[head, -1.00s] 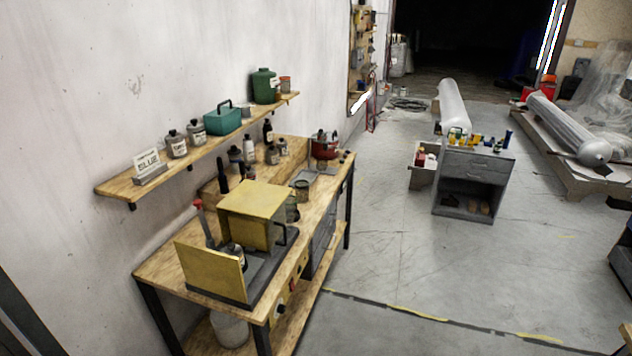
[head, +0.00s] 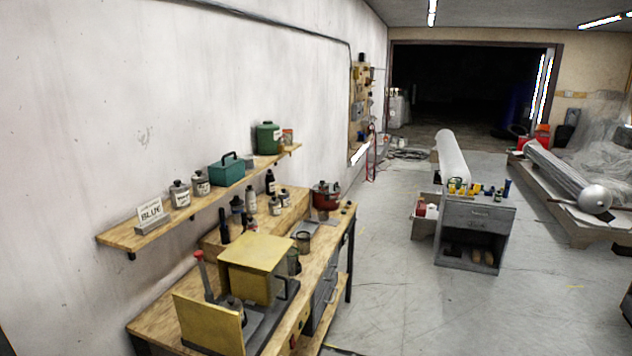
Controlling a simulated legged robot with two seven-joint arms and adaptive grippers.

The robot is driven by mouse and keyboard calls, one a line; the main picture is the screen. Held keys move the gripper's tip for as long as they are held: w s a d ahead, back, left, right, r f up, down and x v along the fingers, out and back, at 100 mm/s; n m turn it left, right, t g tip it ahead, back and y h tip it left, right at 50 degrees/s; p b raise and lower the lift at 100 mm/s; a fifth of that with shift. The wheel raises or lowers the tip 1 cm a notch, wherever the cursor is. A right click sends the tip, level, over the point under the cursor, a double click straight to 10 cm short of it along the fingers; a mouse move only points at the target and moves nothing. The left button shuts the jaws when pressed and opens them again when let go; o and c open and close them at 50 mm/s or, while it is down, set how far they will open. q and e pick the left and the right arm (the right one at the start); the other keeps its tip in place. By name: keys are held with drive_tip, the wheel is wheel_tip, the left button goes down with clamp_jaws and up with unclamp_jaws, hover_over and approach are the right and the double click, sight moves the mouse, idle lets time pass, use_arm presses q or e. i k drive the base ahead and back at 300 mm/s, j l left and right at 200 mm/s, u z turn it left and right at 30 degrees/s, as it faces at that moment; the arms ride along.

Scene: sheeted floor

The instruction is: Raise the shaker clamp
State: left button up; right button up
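A paint shaker with a yellow box-shaped housing (head: 254,268) stands on the workbench at lower left in the head view. A yellow upright plate (head: 207,325) is at its near end, and a dark grey base lies under both. A lever with a red grip (head: 200,268) stands upright at the shaker's left side. A small grey can (head: 235,308) sits between the plate and the housing, partly hidden by the plate. I cannot make out which part is the clamp. Neither of my grippers is in view.
The wooden workbench (head: 165,322) runs along the left wall, with bottles and tins on it. A wall shelf (head: 122,237) above holds cans, a teal box and a "BLUE" sign. A grey cabinet (head: 478,218) stands farther right. The floor (head: 400,300) between is clear.

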sight(199, 254)
drive_tip(key=u, duration=0.85)
